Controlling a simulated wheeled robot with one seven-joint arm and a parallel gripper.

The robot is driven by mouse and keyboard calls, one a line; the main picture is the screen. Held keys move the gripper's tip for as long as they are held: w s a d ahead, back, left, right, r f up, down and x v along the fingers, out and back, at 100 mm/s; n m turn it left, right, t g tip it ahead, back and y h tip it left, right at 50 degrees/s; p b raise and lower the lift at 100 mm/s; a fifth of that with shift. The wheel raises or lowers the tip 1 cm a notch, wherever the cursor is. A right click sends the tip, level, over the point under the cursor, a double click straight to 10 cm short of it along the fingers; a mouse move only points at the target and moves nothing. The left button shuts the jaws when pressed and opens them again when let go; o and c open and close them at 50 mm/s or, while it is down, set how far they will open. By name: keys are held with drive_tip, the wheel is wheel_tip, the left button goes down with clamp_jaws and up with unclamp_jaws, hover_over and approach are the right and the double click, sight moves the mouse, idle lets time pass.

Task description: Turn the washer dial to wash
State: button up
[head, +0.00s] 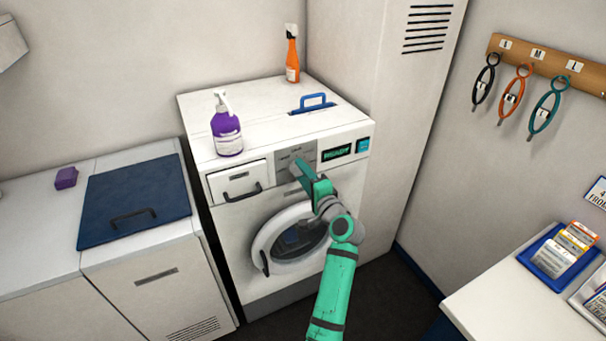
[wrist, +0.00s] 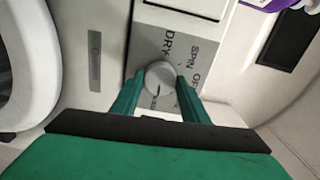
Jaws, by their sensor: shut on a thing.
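The washer (head: 345,185) is white and stands against the back wall. Its round grey dial (wrist: 160,77) sits on a grey panel (head: 282,160) on the front. My gripper (head: 299,172) reaches the panel. In the wrist view my gripper (wrist: 158,92) has one finger on each side of the dial and is shut on it. The labels DRY, SPIN and part of OFF show beside the dial. A dark mark shows on the dial's lower edge, towards my gripper. I cannot read a WASH label. In the head view my gripper hides most of the dial.
A purple pump bottle (head: 227,135), a blue handle (head: 312,103) and an orange spray bottle (head: 292,58) are on the washer top. A lit display (head: 336,153) is right of the panel. The round door (head: 264,240) is below. A counter with a blue lid (head: 110,195) is left.

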drive_tip(key=shift+d+m, duration=0.2)
drive_tip(key=shift+m, duration=0.4)
drive_tip(key=o, duration=1.1)
drive_tip(key=shift+s+a, duration=0.1)
drive_tip(key=shift+c, duration=0.2)
drive_tip(key=shift+a, duration=0.1)
drive_tip(key=v, duration=1)
drive_tip(key=shift+s, duration=0.35)
drive_tip(key=shift+d, duration=0.2)
